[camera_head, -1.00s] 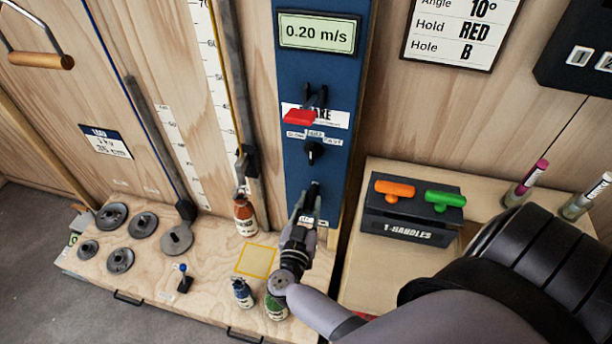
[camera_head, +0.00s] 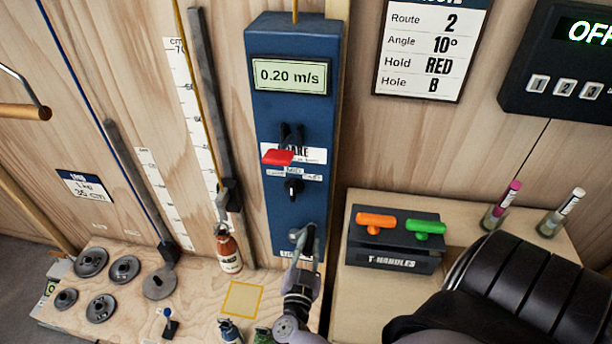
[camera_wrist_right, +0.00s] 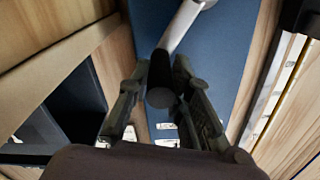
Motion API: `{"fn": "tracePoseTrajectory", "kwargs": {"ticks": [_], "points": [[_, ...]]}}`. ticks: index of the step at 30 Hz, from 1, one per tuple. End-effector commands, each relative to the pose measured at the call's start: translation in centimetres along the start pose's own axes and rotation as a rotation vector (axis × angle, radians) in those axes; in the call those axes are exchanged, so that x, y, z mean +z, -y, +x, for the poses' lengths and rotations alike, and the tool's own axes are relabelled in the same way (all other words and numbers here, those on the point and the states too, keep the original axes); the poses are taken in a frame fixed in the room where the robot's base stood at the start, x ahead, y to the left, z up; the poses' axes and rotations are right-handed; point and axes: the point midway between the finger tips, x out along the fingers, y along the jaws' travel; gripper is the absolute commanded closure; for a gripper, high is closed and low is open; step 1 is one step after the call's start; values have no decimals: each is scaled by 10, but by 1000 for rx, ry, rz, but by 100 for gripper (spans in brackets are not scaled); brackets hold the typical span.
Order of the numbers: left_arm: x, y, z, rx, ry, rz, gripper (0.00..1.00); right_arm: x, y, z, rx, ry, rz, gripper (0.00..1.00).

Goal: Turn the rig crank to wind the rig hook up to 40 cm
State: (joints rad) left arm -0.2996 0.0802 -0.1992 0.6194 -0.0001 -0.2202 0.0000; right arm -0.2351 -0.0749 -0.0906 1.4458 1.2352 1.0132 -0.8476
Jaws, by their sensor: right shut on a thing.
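The rig crank (camera_head: 298,236) sits low on the front of the blue rig box (camera_head: 262,215). My right gripper (camera_head: 305,246) is at the crank, its fingers closed around the handle. In the right wrist view the dark round handle (camera_wrist_right: 160,88) lies between the two fingers, with the silver crank arm (camera_wrist_right: 181,28) running up from it. The rig hook (camera_head: 222,212) is partly hidden at the neck of an orange-brown bottle (camera_head: 229,250), beside the rail and height scale (camera_head: 190,105). Whether the bottle touches the bench is unclear. My left gripper is not in view.
A red brake lever (camera_head: 278,157), a small knob (camera_head: 293,188) and a display reading 0.20 m/s (camera_head: 290,76) are above the crank. A T-handle box (camera_head: 393,250) stands to the right. Weight discs (camera_head: 100,307) and small bottles (camera_head: 230,331) stand on the bench.

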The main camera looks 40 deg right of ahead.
Motion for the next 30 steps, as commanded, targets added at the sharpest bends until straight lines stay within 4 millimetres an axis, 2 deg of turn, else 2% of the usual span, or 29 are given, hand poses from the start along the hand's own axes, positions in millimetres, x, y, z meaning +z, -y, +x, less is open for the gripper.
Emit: {"fn": "tracePoseTrajectory", "kwargs": {"ticks": [1, 8, 9, 18, 30], "points": [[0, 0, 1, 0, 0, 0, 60, 6, -7, -3, 10, 13, -10, 100], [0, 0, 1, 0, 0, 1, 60, 7, -6, -3, 9, 15, -11, 100], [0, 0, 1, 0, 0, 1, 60, 7, -6, -3, 9, 15, -11, 79], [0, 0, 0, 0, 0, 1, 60, 6, -3, -2, 3, 13, -7, 60], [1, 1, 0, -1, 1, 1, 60, 2, -1, -1, 1, 6, -4, 60]]}}
